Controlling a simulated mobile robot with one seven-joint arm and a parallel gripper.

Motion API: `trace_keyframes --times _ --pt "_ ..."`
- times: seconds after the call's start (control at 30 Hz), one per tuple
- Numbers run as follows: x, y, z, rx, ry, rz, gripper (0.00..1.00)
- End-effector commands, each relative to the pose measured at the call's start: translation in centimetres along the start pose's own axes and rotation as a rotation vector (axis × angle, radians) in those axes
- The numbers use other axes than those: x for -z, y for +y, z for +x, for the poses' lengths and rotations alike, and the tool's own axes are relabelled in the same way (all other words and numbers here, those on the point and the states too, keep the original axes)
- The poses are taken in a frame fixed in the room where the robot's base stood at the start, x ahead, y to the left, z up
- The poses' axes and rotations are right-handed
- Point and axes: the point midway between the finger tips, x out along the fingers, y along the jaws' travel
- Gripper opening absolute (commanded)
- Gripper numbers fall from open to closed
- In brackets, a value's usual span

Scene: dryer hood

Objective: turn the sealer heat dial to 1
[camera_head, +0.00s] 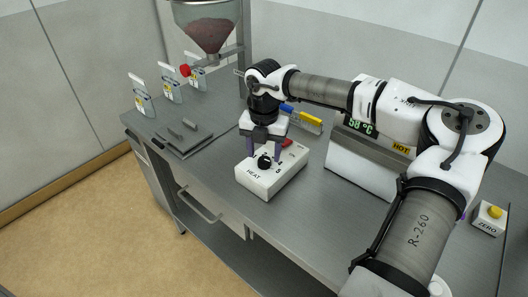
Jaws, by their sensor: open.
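The sealer heat box (262,187) is a white block on the steel bench, marked HEAT on its front edge. Its black dial (264,162) is on the top face, with small numbers beside it; a 5 and a 4 seem readable on the right. The dial's pointer setting is too small to tell. My gripper (264,154) points down over the box, its purple-tipped fingers apart on either side of the dial. Whether the fingers touch the dial I cannot tell. My gripper hides part of the box's back.
A hopper (208,27) of dark grains stands at the back. A flat grey plate (184,138) lies left of the box, with several tagged pouches behind it. A white unit with a display (361,126) and HOT label is on the right. A yellow ZERO button (494,212) is far right.

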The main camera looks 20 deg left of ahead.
Motion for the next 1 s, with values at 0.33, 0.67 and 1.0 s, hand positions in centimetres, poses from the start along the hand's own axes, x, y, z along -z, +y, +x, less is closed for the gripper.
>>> trace_keyframes --times 0.33,0.67,1.0 --pt "0.0 0.0 2.5 0.000 -0.001 0.000 0.53" --pt "0.0 0.0 2.6 0.000 0.000 0.000 0.38" --pt "0.0 0.0 2.6 0.000 0.000 -0.002 0.09"
